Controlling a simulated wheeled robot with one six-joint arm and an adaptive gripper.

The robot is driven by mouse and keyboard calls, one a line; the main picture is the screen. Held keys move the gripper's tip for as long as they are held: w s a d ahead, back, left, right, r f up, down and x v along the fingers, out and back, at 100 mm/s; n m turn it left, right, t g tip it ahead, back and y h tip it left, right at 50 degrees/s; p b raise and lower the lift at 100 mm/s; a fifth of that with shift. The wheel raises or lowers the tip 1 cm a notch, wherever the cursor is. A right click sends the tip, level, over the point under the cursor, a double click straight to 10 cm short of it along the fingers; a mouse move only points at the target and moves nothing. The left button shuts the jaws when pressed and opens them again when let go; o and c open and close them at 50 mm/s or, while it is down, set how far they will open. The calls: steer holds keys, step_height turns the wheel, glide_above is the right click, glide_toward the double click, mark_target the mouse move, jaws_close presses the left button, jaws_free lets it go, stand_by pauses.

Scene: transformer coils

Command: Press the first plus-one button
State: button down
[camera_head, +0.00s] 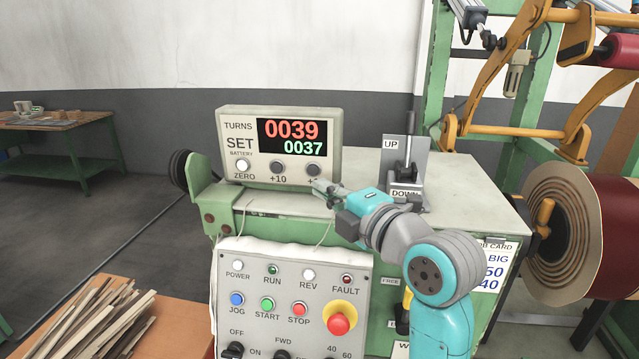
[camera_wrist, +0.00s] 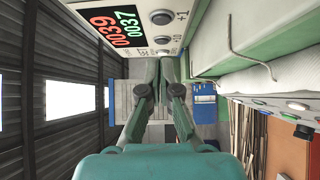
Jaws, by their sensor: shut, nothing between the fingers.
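The grey-white counter box (camera_head: 226,127) shows TURNS 0039 in red and SET 0037 in green on its display (camera_head: 287,137). Along its lower edge are the ZERO button (camera_head: 242,165), the +10 button (camera_head: 279,167) and the +1 button (camera_head: 314,170). In the wrist view the box is turned sideways, with the +1 button (camera_wrist: 161,17) near the top edge. My gripper (camera_head: 320,186) is shut and empty, just below the +1 button and partly covering its label. Its closed fingertips show in the wrist view (camera_wrist: 169,60). I cannot tell whether they touch the box.
The box stands on a green machine top (camera_head: 463,188). A lever unit marked UP and DOWN (camera_head: 407,165) stands right of it. Below is a control panel (camera_head: 241,296) with a red stop knob (camera_head: 339,324). A large coil (camera_head: 566,226) is at right.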

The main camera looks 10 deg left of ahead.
steer(key=v, duration=0.6)
steer(key=shift+s+d, duration=0.15)
steer(key=shift+s, duration=0.15)
